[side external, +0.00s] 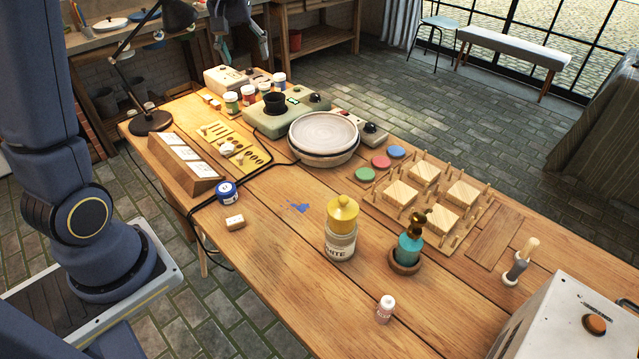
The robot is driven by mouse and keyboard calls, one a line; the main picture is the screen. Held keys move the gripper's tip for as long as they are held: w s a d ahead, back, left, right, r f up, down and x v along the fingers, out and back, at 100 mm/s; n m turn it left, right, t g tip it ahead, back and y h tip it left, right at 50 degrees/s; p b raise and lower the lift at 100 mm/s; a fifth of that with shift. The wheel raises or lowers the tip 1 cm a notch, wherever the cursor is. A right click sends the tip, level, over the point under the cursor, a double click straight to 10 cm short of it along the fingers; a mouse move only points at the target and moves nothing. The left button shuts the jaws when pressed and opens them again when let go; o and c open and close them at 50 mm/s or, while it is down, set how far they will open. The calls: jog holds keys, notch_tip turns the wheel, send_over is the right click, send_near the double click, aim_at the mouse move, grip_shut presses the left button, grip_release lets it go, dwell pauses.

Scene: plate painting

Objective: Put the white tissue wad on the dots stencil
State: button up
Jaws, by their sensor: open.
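My gripper (243,48) shows at the top, above the far end of the table, with its two fingers apart and nothing seen between them. A small white lump (228,149), perhaps the tissue wad, lies on a yellow board (252,143) with slots and dark ovals. A sloped wooden rack (203,186) left of the board holds several white cards (185,153). The dots stencil may be one of these cards, but their patterns are too small to tell. My gripper is well apart from the board and rack.
A black lamp (152,122) stands behind the rack. A turntable with a pale plate (323,133), paint jars (231,102) and a blue-lidded jar (228,192) surround the board. A yellow-topped bottle (341,228) stands in front. The table's left front is mostly clear.

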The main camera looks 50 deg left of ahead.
jog(key=s+d+r+m+t, duration=0.2)
jog(key=s+d+r+m, duration=0.2)
jog(key=s+d, duration=0.5)
jog(key=s+d+f+m, duration=0.2)
jog(key=s+d+m, duration=0.1)
jog(key=s+d, duration=0.1)
jog(key=s+d+f+m+t, duration=0.1)
jog(key=s+d+m, duration=0.1)
jog(key=s+d, duration=0.2)
jog(key=s, duration=0.3)
jog(key=shift+d+f+m+h, duration=0.25)
jog(key=shift+f+m+h, duration=0.1)
jog(key=shift+m+h, duration=0.05)
